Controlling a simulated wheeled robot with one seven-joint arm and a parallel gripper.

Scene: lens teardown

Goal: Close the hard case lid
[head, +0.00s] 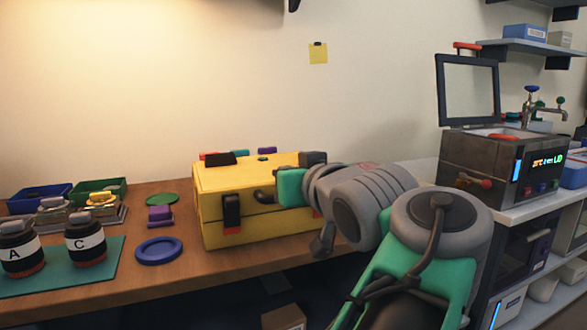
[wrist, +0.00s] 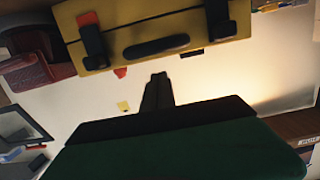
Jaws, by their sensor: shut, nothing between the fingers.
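The yellow hard case (head: 255,229) stands on the wooden bench in the head view. Its lid (head: 235,180) looks down on the base, with a seam line along the front; I cannot tell whether it is fully seated. A dark latch (head: 231,212) shows on the front left. In the wrist view, the case (wrist: 115,52) is at the top with its dark handle (wrist: 156,46) and two dark latches. My gripper (wrist: 158,77) is shut and empty, its tips apart from the case in that picture. In the head view my arm hides the case's right front.
A blue round dish (head: 158,248) and a purple block (head: 160,215) lie left of the case. Jars stand on a green mat (head: 110,265) further left, with small bins behind. A metal machine (head: 480,160) with an upright framed lid stands at right.

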